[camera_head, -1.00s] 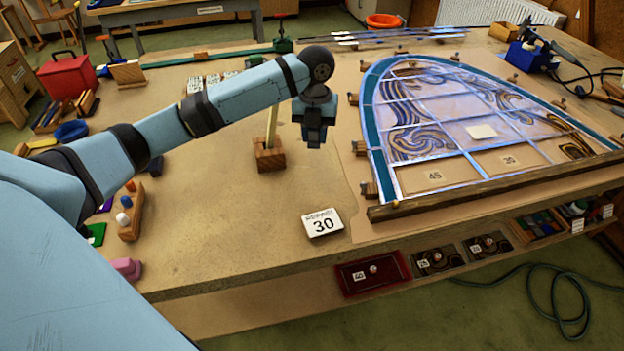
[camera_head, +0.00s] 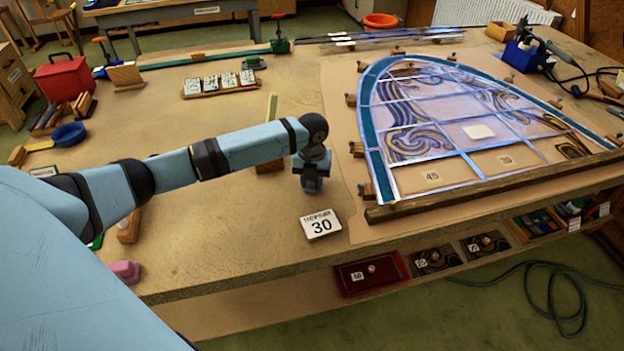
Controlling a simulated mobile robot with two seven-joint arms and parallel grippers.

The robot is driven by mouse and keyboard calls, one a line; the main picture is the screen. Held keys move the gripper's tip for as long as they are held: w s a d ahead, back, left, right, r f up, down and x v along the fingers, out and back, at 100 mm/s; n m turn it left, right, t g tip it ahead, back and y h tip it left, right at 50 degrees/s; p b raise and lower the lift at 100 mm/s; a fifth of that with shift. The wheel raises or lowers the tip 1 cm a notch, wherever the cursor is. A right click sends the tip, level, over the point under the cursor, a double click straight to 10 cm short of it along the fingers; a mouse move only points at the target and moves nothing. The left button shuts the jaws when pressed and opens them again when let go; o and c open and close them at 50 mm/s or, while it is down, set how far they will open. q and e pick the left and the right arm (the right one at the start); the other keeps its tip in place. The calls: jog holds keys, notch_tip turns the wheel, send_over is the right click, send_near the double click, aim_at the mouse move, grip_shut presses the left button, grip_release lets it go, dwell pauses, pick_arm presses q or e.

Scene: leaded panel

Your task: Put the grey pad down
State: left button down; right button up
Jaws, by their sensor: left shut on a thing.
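My left gripper (camera_head: 312,186) points down over the bench, left of the leaded panel and behind the white card marked 30 (camera_head: 321,223). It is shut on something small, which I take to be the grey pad. The pad is mostly hidden by the dark gripper and I cannot make out its outline. The fingertips are low, close to the bench top (camera_head: 230,225); I cannot tell whether the pad touches it. My right gripper is not in view.
The arched leaded panel (camera_head: 428,181) lies to the right, edged by a wooden batten (camera_head: 500,185) and small blocks. A wooden block (camera_head: 270,166) is partly hidden behind my left arm. A tray of white tiles (camera_head: 220,92) lies farther back. The front bench is clear around the card.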

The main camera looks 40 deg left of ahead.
pick_arm(q)
jog(key=shift+f, duration=0.1)
jog(key=c, duration=0.8)
grip_release()
jog(key=r, duration=1.2)
jog(key=shift+w+r+b, duration=0.15)
jog(key=shift+w+b, duration=0.05)
jog(key=shift+b, duration=0.2)
